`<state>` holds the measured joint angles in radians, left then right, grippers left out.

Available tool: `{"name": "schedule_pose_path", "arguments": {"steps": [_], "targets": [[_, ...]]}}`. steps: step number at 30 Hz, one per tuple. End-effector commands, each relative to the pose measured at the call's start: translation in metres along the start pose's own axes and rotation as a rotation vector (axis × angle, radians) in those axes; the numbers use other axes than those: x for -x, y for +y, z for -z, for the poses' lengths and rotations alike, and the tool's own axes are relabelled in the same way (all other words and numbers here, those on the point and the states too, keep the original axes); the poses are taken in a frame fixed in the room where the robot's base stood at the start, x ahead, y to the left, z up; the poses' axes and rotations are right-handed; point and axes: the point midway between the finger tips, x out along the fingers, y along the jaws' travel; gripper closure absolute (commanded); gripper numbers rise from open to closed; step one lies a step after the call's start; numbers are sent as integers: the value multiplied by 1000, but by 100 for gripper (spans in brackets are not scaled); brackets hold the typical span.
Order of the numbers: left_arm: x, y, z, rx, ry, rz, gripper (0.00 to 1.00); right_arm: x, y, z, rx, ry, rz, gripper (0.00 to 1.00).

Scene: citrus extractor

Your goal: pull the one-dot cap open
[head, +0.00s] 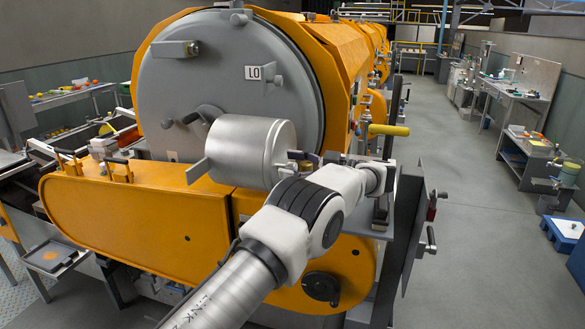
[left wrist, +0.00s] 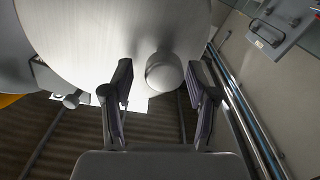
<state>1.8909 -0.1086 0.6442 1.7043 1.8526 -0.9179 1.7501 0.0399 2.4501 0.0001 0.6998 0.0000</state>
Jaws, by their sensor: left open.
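The silver cylindrical cap (head: 236,147) sits in front of the large round grey cover (head: 205,75), with a small plate handle at its left. I cannot make out a one-dot mark on it. In the left wrist view a large pale rounded body (left wrist: 105,25) fills the top, probably this cap. A short round knob (left wrist: 164,72) stands out from it. My left gripper (left wrist: 160,80) is open, with a finger on each side of the knob and visible gaps to it. In the head view my left arm hides much of this area. My right gripper is not in view.
The orange machine housing (head: 150,222) lies below and around the cap. A yellow-handled bar (head: 389,130) and a dark upright panel (head: 402,240) are close right of my arm. A side table (head: 527,150) stands far right. The grey floor (head: 450,200) between is clear.

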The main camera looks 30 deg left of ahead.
Motion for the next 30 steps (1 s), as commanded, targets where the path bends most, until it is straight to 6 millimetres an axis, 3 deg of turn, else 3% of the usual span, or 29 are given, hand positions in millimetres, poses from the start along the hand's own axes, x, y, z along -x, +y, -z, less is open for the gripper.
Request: {"name": "schedule_pose_path", "arguments": {"steps": [9,12,30], "targets": [[-1,22,67,7,0,2,41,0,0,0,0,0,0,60],[-1,26,80,3,-1,2,41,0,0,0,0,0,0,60],[-1,28,87,1,0,1,41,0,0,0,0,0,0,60]]}}
